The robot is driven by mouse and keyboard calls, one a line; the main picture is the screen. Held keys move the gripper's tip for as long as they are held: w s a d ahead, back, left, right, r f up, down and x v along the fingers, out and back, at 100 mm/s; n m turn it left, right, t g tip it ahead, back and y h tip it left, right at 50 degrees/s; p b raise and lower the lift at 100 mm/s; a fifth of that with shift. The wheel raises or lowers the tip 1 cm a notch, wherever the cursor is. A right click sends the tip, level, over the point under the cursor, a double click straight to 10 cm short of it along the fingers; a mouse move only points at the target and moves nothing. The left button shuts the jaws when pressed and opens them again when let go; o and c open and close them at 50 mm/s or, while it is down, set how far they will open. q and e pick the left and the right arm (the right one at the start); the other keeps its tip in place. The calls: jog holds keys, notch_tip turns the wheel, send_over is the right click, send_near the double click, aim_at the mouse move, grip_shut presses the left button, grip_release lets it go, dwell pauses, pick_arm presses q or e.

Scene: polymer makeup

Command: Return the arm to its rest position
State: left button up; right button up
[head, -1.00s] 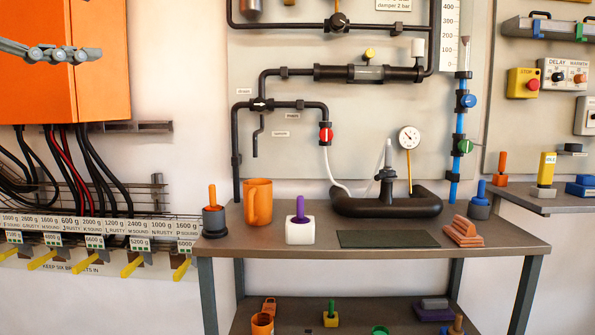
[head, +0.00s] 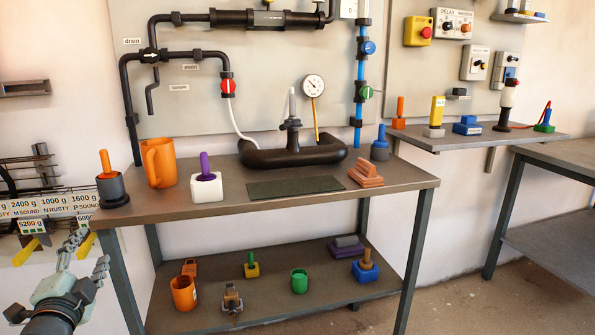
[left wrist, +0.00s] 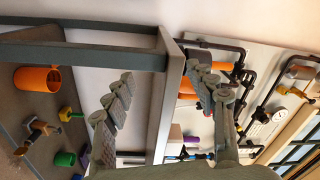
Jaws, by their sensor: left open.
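My left gripper (head: 88,254) is at the lower left of the head view, in front of the workbench's left end. Its two jointed grey fingers are spread and nothing is between them. In the left wrist view the same gripper (left wrist: 161,72) shows both fingers apart, with the workbench edge (left wrist: 170,95) seen behind the gap. How far the fingers are from the bench cannot be told exactly. My right gripper is in neither view.
The workbench (head: 410,185) holds an orange mug (head: 159,163), a white block with a purple peg (head: 206,187), and a black-based orange peg (head: 111,188). Its lower shelf (head: 330,302) holds small items. Yellow-handled hooks (head: 27,251) are on the wall behind my gripper. Floor at right is clear.

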pick_arm(q)
jog(key=s+d+f+n+g, duration=0.2)
jog(key=s+f+g, duration=0.1)
jog(key=f, duration=0.5)
jog(key=s+d+f+n+g+h, duration=0.15)
jog(key=s+f, duration=0.25)
jog(key=f, duration=0.4)
jog(key=s+d+f+n+g, duration=0.2)
jog(key=s+f+n+g, duration=0.1)
jog(key=f, duration=0.5)
jog(key=s+d+f+n+g+h, duration=0.1)
jog(key=s+d+f+g, duration=0.2)
jog(key=s+d+f, duration=0.2)
jog(key=s+d+f+n+g+h, duration=0.1)
jog(key=s+d+f+g, duration=0.3)
jog(key=s, duration=0.8)
notch_tip(320, 180, down, 4)
jog(key=shift+d+f+h, duration=0.2)
jog(key=shift+d+h, duration=0.25)
jog(key=shift+d, duration=0.5)
